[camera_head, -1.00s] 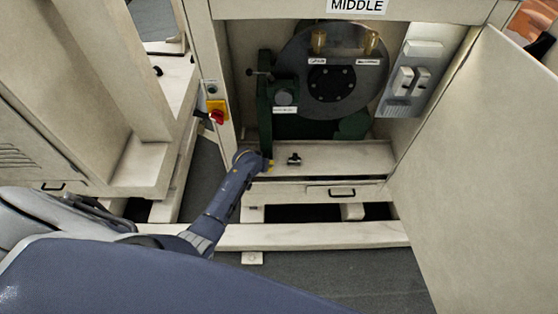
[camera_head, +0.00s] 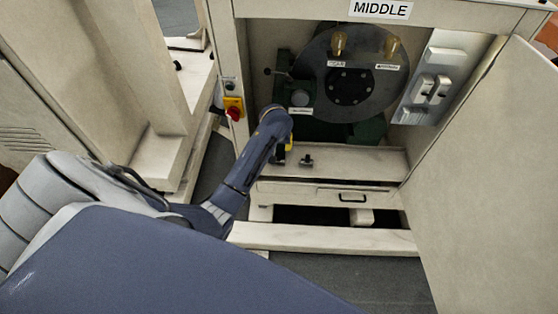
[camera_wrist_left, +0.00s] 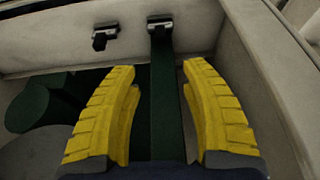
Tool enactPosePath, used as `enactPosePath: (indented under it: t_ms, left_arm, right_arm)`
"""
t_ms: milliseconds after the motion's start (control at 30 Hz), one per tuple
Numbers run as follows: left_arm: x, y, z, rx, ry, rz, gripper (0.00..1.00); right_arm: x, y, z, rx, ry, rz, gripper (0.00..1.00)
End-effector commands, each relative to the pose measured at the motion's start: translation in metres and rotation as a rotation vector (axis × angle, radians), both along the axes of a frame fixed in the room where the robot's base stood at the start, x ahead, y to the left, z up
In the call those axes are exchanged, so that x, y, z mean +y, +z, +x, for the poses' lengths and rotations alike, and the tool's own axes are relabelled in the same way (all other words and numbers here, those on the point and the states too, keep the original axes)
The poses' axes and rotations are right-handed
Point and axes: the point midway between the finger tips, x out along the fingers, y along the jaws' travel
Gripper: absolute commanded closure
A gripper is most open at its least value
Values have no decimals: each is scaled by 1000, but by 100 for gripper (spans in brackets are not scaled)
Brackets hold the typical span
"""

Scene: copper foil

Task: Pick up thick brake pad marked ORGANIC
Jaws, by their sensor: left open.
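Two small dark blocks with pale metallic tops rest on the pale ledge in the left wrist view: one block (camera_wrist_left: 160,22) beyond the gap between the fingers, the other block (camera_wrist_left: 104,36) to its left. The marking ORGANIC cannot be read on either, so I cannot tell which is thick. One dark block (camera_head: 306,161) shows on the ledge in the head view. My left gripper (camera_head: 289,147) is beside it, to its left. Its yellow fingers are spread in the left wrist view (camera_wrist_left: 160,75), with nothing held between them. My right gripper is out of view.
A large dark disc (camera_head: 350,85) with brass fittings stands in the cabinet marked MIDDLE above the ledge (camera_head: 370,160). A dark green strip (camera_wrist_left: 166,100) runs between the fingers' view. The open door (camera_head: 490,170) bounds the right side. A red-and-yellow switch (camera_head: 234,108) is at left.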

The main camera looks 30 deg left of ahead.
Motion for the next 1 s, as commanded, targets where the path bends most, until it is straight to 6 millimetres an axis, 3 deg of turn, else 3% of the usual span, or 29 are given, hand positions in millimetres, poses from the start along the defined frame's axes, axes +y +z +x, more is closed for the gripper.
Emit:
enactPosePath:
  t_ms: [467, 1000]
  left_arm:
    - [15, -74, 26, 3, -1, 3, 55]
    - [22, -102, 36, 2, -2, 3, 55]
  right_arm:
    - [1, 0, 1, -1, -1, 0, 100]
    - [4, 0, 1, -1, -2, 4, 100]
